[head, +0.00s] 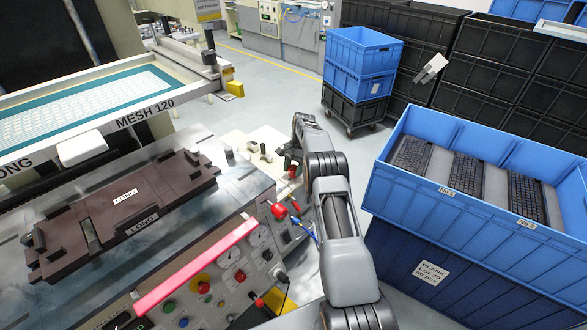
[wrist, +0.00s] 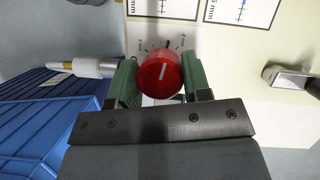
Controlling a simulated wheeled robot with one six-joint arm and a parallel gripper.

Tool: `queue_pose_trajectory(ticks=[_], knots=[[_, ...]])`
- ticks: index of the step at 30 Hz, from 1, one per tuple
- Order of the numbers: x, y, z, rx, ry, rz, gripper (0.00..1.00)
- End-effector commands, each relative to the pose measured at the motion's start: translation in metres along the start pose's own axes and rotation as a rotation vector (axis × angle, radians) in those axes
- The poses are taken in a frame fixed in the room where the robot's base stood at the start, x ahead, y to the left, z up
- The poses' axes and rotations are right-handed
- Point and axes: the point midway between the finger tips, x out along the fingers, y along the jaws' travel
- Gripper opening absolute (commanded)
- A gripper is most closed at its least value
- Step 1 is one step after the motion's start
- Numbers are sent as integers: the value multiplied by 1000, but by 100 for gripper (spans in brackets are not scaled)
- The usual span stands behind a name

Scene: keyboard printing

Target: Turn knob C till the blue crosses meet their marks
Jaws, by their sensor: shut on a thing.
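In the wrist view a red round knob (wrist: 158,74) with a white pointer line sits between the two green fingers of my gripper (wrist: 163,80). The fingers are shut on its sides. Its letter is not readable. A dial scale with small ticks shows just past the knob. Two white cards with printed scales lie beyond: the right card (wrist: 241,10) shows a blue mark on its scale, and the left card (wrist: 176,8) is cut off by the frame edge. Whether crosses meet their marks cannot be told. In the head view my gripper (head: 291,162) is at the press's far right corner, partly hidden by my arm.
A dark fixture marked LONG (head: 130,205) lies on the metal press table. A screen frame marked MESH 120 (head: 145,117) is above it. A blue crate with keyboards (head: 470,222) stands right of my arm. A metal clamp-like part (wrist: 290,78) is right of the knob.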

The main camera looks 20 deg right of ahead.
Motion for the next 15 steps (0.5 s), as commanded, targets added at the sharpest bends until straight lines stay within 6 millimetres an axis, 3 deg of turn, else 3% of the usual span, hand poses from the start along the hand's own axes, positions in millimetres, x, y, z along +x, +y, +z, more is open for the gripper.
queue_pose_trajectory(ticks=[15], knots=[[0,-1,0,-285,1,117,21]])
